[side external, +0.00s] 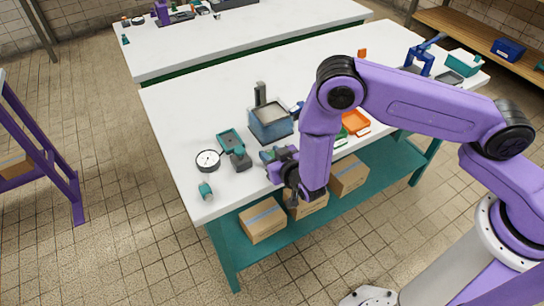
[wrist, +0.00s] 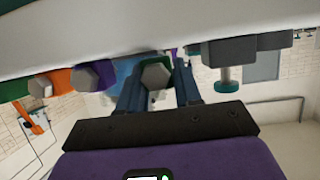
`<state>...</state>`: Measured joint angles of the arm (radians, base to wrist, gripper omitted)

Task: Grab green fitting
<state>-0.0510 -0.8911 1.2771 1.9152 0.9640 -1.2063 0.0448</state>
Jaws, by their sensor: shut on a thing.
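In the wrist view, which appears upside down, my gripper (wrist: 158,82) has its two blue fingers on either side of a green fitting (wrist: 155,72) with a grey hexagonal end. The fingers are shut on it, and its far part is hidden. In the side external view my gripper (side external: 268,156) is low at the front edge of the white table. The held fitting cannot be made out clearly there.
An orange fitting (wrist: 57,81) and another hex-ended fitting (wrist: 92,76) lie beside the held one. On the white table (side external: 180,110) are a round gauge (side external: 208,161), a grey-blue bin (side external: 271,123), an orange tray (side external: 355,123) and a small teal part (side external: 205,190).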

